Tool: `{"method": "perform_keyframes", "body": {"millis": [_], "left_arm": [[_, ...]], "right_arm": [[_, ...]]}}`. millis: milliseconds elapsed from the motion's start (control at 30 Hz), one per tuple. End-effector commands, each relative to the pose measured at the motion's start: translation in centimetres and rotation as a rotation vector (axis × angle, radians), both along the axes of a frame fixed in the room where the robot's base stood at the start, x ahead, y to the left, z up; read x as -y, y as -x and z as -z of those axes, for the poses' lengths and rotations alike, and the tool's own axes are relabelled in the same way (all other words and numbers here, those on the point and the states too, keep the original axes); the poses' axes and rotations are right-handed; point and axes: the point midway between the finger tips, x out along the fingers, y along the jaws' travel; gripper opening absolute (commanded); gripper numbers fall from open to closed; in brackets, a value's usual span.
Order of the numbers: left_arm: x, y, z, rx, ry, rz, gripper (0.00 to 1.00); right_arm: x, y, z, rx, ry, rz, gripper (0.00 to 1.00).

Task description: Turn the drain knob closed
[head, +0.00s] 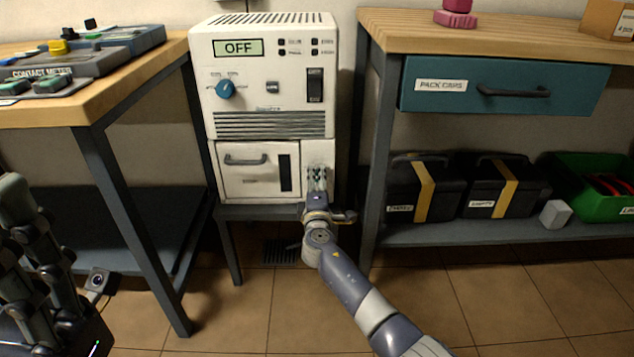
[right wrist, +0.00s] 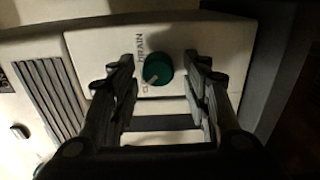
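The drain knob (right wrist: 159,70) is a round green knob on a pale panel in the right wrist view, beside the word DRAIN. A pale mark shows at its lower left, near lettering that starts with "CL" and is partly hidden. My right gripper (right wrist: 162,72) is open, with its fingers on either side of the knob and visible gaps to it. In the head view my right gripper (head: 318,180) is at the lower right of the white cabinet (head: 272,125) and hides the knob. My left gripper (head: 22,235) is at the left edge, away from the cabinet; its opening is unclear.
The cabinet has an OFF display (head: 238,47), a blue dial (head: 225,89) and a drawer (head: 258,172). A workbench (head: 110,95) with meters stands left. A bench with a teal drawer (head: 500,85) stands right, close to my right arm. Floor in front is clear.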

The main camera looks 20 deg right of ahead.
Motion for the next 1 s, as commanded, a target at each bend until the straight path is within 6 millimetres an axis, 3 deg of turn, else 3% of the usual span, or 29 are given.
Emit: {"method": "perform_keyframes", "body": {"millis": [467, 1000], "left_arm": [[-0.1, 0.1, -0.3, 0.010, 0.004, 0.000, 0.48], [0.0, 0.1, -0.1, 0.006, 0.001, -0.001, 0.48]], "right_arm": [[-0.2, 0.8, 0.0, 0.002, -0.002, 0.000, 0.48], [-2.5, 8.8, 0.1, 0.000, -0.002, -0.001, 0.48]]}}
